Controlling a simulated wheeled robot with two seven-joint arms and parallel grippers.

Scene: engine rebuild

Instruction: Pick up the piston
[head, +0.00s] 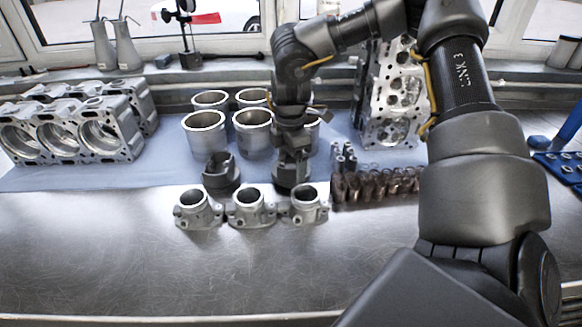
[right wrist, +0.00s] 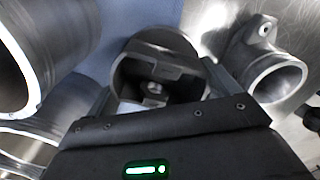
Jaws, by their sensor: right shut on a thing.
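A dark grey piston (head: 291,184) stands on the edge of the blue mat, with my right gripper (head: 293,162) over it from above. My right gripper is shut on this piston, and its fingers hide much of the piston's upper part. The right wrist view shows the piston (right wrist: 158,48) between the fingers, with its hollow inside visible. I cannot tell whether it still touches the mat. A second dark piston (head: 221,180) stands to the left, apart from the gripper. My left gripper is not in view.
Several metal cylinder liners (head: 205,141) stand close behind the pistons. Three flanged housings (head: 248,209) sit in front. Small dark parts (head: 375,187) and a cylinder head (head: 392,95) are to the right, an engine block (head: 75,132) to the left. The steel bench (head: 130,265) is clear in front.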

